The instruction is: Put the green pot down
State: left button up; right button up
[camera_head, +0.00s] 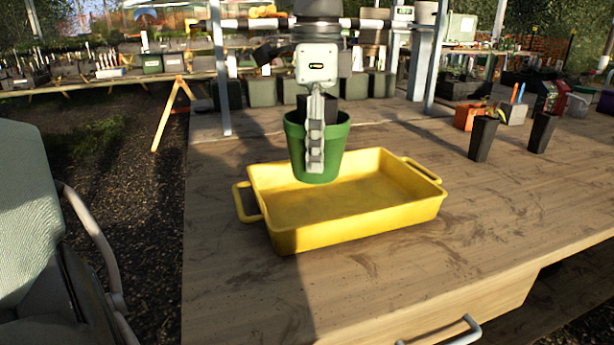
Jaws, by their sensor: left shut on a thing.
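The green pot (335,150) is in the middle of the head view, upright. My left gripper (315,140) points down and is shut on the pot, with one finger in front of the pot's near wall. The pot shows over the far part of a yellow tray (350,228) that stands on the wooden table. I cannot tell for sure how far the pot's base is above the tray floor. The tray looks otherwise empty. My right gripper is not in view.
Two dark tall pots (482,138) stand on the table at the right. An orange pot (468,117) and other small containers are behind them. A metal post (422,55) rises near the table's back. The wooden table (225,270) is clear in front of and left of the tray.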

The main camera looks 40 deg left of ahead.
pick_arm(q)
jog(key=shift+w+a+f+p, duration=0.2)
jog(key=shift+w+a+f, duration=0.25)
jog(key=shift+a+f, duration=0.65)
jog(key=shift+w+a+f+p, duration=0.15)
jog(key=shift+w+a+f, duration=0.4)
jog(key=shift+f, duration=0.9)
jog(key=shift+w+a+f+p, duration=0.2)
jog(key=shift+w+a+f, duration=0.1)
jog(key=shift+a+f, duration=0.85)
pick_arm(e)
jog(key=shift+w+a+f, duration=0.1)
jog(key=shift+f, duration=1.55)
pick_arm(q)
jog(key=shift+d+f, duration=0.1)
jog(key=shift+d, duration=0.05)
